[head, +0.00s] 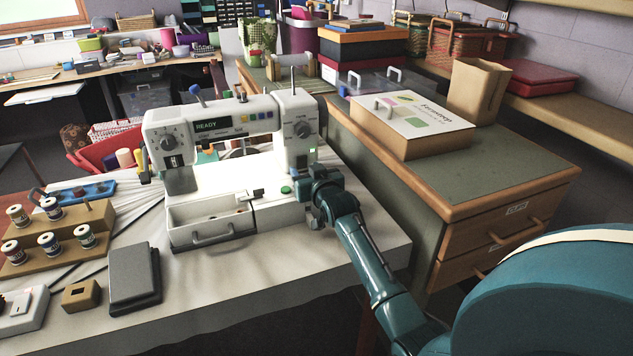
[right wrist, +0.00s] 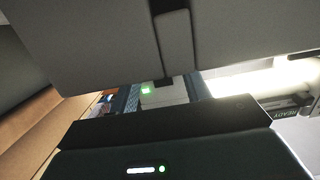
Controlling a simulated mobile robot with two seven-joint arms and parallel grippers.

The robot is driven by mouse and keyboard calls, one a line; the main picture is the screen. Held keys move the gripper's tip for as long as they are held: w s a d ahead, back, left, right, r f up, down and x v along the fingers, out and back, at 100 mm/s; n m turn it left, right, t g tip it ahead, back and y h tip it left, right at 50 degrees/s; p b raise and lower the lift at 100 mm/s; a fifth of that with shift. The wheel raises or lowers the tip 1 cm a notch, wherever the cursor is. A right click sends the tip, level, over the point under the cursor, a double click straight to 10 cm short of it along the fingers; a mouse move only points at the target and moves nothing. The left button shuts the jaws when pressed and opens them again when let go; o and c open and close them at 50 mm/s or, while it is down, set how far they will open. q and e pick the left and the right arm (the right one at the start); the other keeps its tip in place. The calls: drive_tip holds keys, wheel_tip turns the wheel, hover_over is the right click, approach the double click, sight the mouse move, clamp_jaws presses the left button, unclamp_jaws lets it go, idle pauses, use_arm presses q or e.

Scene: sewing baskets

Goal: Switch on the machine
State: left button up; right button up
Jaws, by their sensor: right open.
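The white sewing machine (head: 225,135) stands on the cloth-covered table, its display (head: 222,124) reading READY. A small green light (head: 313,150) glows on its right column. A round green button (head: 285,190) sits on the base at the right. My right gripper (head: 314,203) is open and empty, close to the right end of the base; I cannot tell whether it touches it. In the right wrist view the green light (right wrist: 147,91) and the edge of the display (right wrist: 290,112) show past dark and grey gripper parts. My left gripper is not in view.
A grey foot pedal (head: 134,273) and thread spools in a wooden rack (head: 60,240) are at the left. An open white drawer (head: 212,215) juts from the machine's front. A cabinet (head: 480,205) with a flat box (head: 410,115) stands close on the right.

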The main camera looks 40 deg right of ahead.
drive_tip(key=p+v, duration=0.1)
drive_tip(key=v, duration=1.1)
drive_tip(key=shift+a, duration=0.1)
